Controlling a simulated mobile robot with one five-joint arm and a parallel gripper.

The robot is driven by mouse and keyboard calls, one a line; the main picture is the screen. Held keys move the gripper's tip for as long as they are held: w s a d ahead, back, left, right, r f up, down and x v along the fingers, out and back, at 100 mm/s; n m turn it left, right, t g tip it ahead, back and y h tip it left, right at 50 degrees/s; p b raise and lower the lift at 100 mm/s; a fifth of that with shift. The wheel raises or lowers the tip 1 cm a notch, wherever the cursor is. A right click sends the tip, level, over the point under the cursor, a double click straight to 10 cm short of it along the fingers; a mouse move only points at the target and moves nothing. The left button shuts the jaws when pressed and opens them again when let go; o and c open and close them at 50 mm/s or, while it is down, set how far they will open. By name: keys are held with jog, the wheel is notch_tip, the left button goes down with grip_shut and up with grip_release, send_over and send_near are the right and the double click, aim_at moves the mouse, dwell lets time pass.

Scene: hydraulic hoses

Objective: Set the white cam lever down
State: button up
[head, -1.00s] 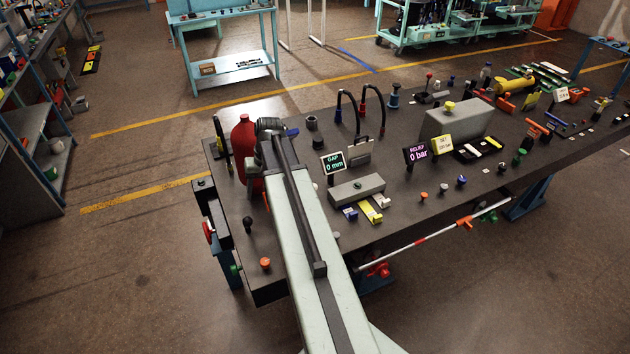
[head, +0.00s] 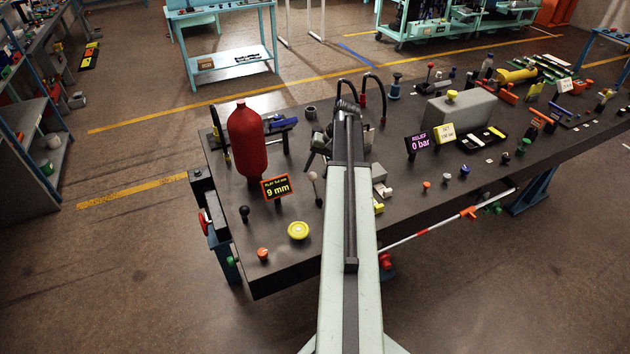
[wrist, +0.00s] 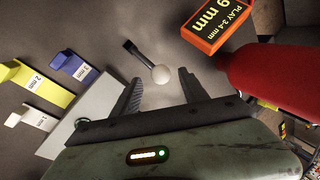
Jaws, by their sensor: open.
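The white cam lever has a white ball knob and a dark stem. In the wrist view its knob (wrist: 160,74) shows between and slightly beyond my fingertips, with a gap on both sides. The stem runs from the knob toward the upper left. In the head view the knob (head: 312,176) is uppermost, with the stem below it near the table. My gripper (wrist: 161,82) is open and empty, its fingers on either side of the knob's line. In the head view my gripper (head: 316,153) is above and behind the knob, partly hidden by my arm.
A red bottle (head: 247,140) stands left of the gripper. An orange-framed "9 mm" display (head: 276,187) stands in front of it. Labelled gauge pieces and a grey block (wrist: 80,120) are on the wrist view's left.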

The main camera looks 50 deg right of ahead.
aim_at(315, 186)
jog(key=b+x, duration=0.1)
jog(key=x, duration=0.1)
jog(key=shift+w+f, duration=0.1)
jog(key=shift+f, duration=0.2)
jog(key=shift+r, duration=0.15)
jog(key=shift+c, duration=0.3)
jog(key=shift+a, duration=0.1)
grip_shut()
dwell(0.5)
